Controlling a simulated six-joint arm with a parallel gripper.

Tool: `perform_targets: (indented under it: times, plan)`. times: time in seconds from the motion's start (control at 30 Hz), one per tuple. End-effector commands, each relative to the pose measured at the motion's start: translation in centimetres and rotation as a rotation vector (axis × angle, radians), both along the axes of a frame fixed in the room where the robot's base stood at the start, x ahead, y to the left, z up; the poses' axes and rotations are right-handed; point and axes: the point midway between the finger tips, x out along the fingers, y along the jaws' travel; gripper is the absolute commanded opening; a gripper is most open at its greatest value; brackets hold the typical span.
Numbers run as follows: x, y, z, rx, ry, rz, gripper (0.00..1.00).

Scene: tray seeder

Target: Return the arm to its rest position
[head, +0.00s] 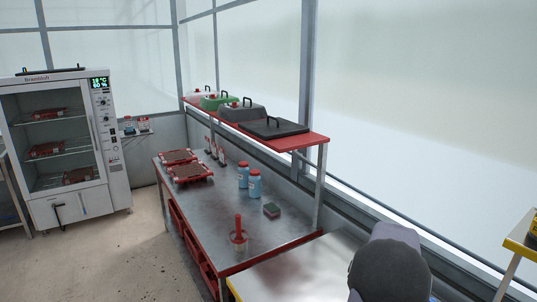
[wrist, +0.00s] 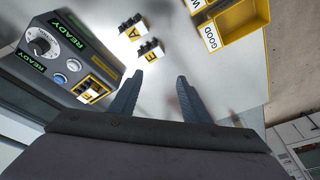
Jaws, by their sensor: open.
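My gripper (wrist: 159,82) is open in the wrist view, with its two dark ridged fingers apart and nothing between them. The fingers point over a pale tabletop (wrist: 180,62). A rounded grey part of my own arm shows at the lower right of the head view, but the fingers are not visible there. No mark of a rest position shows in either view.
In the wrist view, a grey control box (wrist: 50,48) with READY displays is at the left. Small black-and-yellow holders (wrist: 150,50) marked with letters lie ahead. A yellow bin (wrist: 240,38) labelled GOOD is at upper right. The head view shows a red-edged metal bench (head: 210,215).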

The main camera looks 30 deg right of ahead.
Motion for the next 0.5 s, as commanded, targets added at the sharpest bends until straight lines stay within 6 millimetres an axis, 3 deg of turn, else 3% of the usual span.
perform_targets:
  times: [0.03,0.1,0.23,0.37,0.5]
  plan:
    - [2.0,3.5,0.2,0.014,0.012,0.059,0.43]
    - [3.7,8.0,0.3,0.031,0.031,0.128,0.43]
    - [5.3,16.7,0.2,0.058,0.074,0.26,0.43]
    - [4.8,24.9,-0.1,0.076,0.122,0.391,0.43]
    - [2.3,32.2,-0.6,0.082,0.177,0.525,0.43]
